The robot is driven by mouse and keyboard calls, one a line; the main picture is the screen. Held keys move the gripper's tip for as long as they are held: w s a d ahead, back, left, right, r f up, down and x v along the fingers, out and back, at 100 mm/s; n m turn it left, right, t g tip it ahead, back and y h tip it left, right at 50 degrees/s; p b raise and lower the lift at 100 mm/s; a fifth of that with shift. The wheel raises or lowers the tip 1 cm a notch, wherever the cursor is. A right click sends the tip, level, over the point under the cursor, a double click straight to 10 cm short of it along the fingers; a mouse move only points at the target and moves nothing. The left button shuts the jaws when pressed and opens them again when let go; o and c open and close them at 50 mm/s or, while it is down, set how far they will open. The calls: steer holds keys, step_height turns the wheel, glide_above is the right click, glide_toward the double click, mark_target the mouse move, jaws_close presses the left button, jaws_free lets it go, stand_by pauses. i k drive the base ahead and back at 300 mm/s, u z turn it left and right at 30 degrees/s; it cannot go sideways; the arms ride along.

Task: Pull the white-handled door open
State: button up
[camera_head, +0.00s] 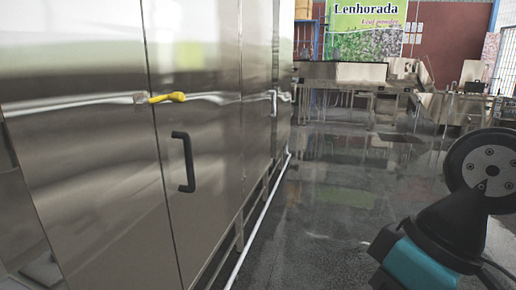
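A tall steel cabinet fills the left side. Its near door panel (200,120) carries a black bar handle (186,162), and a yellow lever (167,97) sits at the panel's left seam. Farther along the same front is a small pale handle (273,103) on a narrower door; it looks whitish, but it is too small to be sure. The doors look shut. Teal and black parts of my arm and a round grey disc show at the lower right, well apart from the cabinet. My gripper's fingers are not in view.
A dark glossy floor (330,200) lies open between the cabinet and my arm. A white pipe (259,222) runs low along the cabinet's foot. Steel tables (345,76) and a green banner (366,28) stand at the back.

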mark_target(256, 43)
steer(key=z, duration=0.25)
steer(key=i, duration=1.75)
steer(key=z, duration=0.35)
steer(key=i, duration=2.05)
steer(key=u, duration=0.4)
steer(key=i, duration=1.4)
steer(key=u, duration=0.2)
